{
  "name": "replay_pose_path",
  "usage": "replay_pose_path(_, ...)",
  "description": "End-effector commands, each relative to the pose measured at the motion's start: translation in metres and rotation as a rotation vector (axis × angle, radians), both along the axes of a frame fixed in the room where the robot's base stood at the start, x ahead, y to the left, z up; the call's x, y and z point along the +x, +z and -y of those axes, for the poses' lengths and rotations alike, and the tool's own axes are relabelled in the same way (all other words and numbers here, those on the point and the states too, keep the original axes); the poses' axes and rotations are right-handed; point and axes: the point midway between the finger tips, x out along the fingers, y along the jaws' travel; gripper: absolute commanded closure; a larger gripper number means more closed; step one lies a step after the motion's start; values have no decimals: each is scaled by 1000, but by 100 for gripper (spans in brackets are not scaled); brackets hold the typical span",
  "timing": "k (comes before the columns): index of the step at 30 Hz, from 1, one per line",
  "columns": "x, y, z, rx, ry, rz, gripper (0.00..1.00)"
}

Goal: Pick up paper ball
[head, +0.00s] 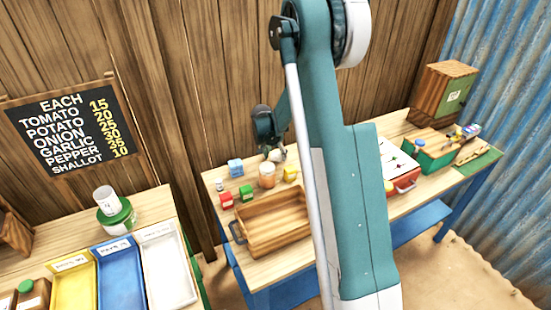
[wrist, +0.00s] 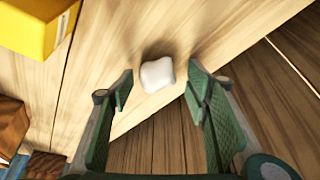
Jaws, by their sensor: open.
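The paper ball (wrist: 157,75) is a small white crumpled lump on the light wooden table, close to its back edge. In the wrist view it lies ahead of and roughly between the fingertips of my gripper (wrist: 160,88). My gripper is open, with a green finger on each side and clear space between each finger and the ball. In the head view my gripper (head: 273,148) is low over the back of the middle table, partly hidden behind my arm. A small pale shape shows there, but I cannot tell ball from gripper.
A yellow block (wrist: 28,24) is at the upper left of the wrist view. A plank wall rises behind.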

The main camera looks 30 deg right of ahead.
Motion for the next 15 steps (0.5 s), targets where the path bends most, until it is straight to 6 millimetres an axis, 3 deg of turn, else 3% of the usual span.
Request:
replay_pose_path(5,0,0,0,0,0,0,53)
replay_pose_path(10,0,0,0,0,0,0,72)
replay_pose_path(15,0,0,0,0,0,0,74)
